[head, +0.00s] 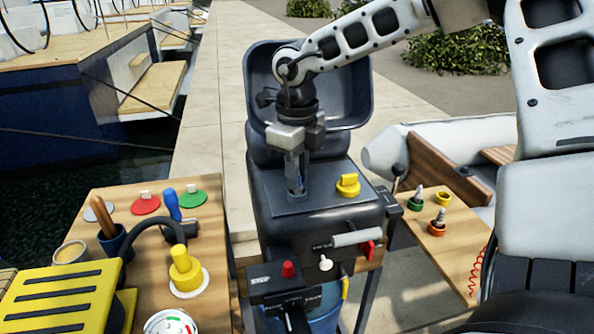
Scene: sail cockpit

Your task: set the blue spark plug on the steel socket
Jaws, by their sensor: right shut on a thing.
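My right gripper (296,188) reaches down from above over the dark top of the outboard motor (330,205). Its fingers are shut on a small, narrow thing with a bluish tint, the blue spark plug (298,184), mostly hidden between them. The fingertips are low, close to the motor's flat top. I cannot make out the steel socket for certain; the gripper may cover it. Whether the plug touches anything below cannot be told. My left gripper is not in view.
A yellow knob (348,185) stands on the motor top, right of the gripper. The raised cowl (355,90) is behind. The right table (455,250) holds green, orange and yellow holders. The left table (215,295) carries a yellow box, discs and a blue-handled tool.

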